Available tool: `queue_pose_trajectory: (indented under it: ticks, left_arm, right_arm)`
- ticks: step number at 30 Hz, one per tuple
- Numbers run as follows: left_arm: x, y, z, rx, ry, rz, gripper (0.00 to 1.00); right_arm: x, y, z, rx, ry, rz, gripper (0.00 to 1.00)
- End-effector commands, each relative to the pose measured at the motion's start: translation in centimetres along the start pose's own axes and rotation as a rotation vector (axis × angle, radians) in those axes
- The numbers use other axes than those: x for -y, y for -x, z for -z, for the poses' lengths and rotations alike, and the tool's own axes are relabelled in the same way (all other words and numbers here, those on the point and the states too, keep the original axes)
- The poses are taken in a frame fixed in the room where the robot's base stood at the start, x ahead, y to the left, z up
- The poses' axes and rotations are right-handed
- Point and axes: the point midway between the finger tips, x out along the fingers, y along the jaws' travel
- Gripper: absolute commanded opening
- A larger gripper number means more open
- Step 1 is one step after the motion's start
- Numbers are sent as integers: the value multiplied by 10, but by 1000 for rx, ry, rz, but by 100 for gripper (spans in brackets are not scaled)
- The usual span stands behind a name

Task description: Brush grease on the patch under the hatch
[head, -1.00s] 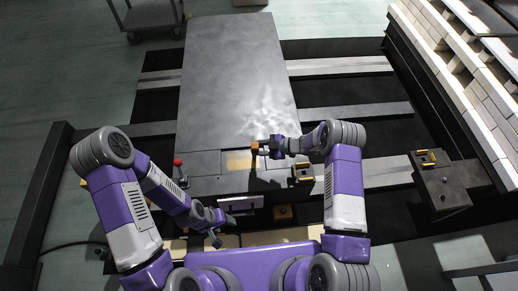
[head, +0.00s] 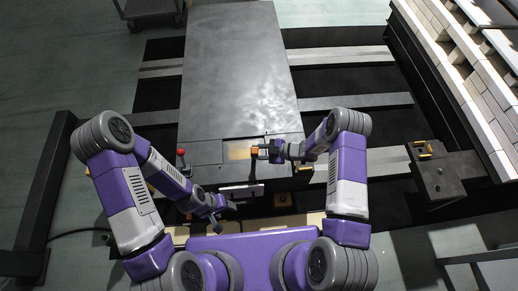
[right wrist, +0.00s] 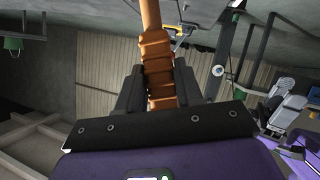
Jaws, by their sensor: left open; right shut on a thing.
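The tan patch (head: 238,150) shows in a recess in the near end of the grey deck in the head view. My right gripper (head: 264,151) is just right of it, shut on the brush (head: 254,150). In the right wrist view the brush's ribbed orange handle (right wrist: 157,65) stands between the fingers; its bristles are not visible. Whether the brush touches the patch cannot be told. A flat panel (head: 242,190), seemingly the hatch, sits at the deck's near edge. My left gripper (head: 232,207) is open beside and below that panel; contact cannot be told.
A red-knobbed lever (head: 181,156) stands left of the recess. A yellow-topped block (head: 304,167) is at its right, and a dark bracket (head: 436,172) farther right. A white brick wall (head: 465,75) borders the right. The deck (head: 230,70) beyond the recess is clear.

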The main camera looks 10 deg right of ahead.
Motion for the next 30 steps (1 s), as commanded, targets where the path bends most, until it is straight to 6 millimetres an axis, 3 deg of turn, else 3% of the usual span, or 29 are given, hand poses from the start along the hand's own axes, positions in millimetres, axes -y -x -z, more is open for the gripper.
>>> queue_pose_trajectory:
  ticks: [8,30]
  left_arm:
    - [-1,2,0,0,0,0,60]
    - [-14,38,-2,0,0,0,60]
  right_arm:
    - [-2,1,3,-1,0,0,0]
    - [-22,25,53,0,0,0,0]
